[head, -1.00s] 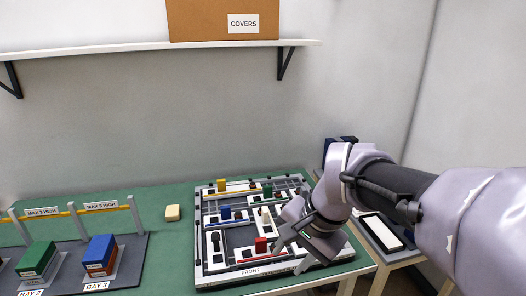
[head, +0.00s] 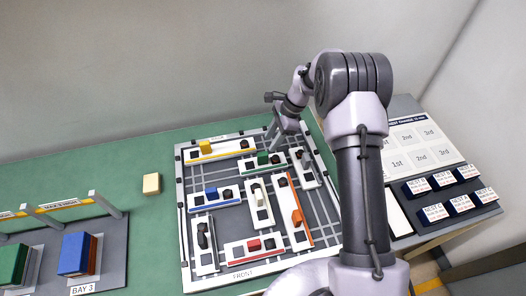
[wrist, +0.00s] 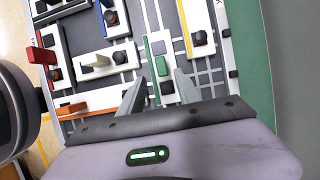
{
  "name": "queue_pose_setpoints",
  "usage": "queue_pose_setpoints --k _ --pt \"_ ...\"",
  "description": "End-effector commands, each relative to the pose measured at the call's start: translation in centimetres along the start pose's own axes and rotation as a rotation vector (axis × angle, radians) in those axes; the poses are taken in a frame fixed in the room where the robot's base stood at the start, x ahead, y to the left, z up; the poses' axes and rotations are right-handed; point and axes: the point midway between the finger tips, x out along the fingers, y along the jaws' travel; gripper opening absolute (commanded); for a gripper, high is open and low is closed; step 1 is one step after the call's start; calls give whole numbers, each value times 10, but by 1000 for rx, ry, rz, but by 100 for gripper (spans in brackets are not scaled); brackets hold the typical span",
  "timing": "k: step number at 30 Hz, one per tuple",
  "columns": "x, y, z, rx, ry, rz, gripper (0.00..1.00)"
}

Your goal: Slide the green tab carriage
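In the head view my gripper (head: 277,143) is just behind the carriage.
The yellow carriage (head: 222,154), blue carriage (head: 209,203), white-tab carriage (head: 263,214), orange carriage (head: 287,196), grey carriage (head: 307,176) and red carriage (head: 241,249) share the railed board (head: 187,250). A tan block (head: 151,183) lies on the green table to the left.

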Motion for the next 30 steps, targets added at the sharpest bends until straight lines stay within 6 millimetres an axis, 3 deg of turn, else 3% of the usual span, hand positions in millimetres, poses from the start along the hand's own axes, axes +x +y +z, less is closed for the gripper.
queue_pose_setpoints --k 3,9,13,21,27,30 --pt "37 1 -1 0 0 3 40" --pt "78 0 0 0 0 1 40" --pt "90 0 0 -1 1 1 40" --pt "91 0 0 -1 1 0 40" --pt "90 0 0 -1 1 0 1" --pt "90 0 0 -1 1 0 0"
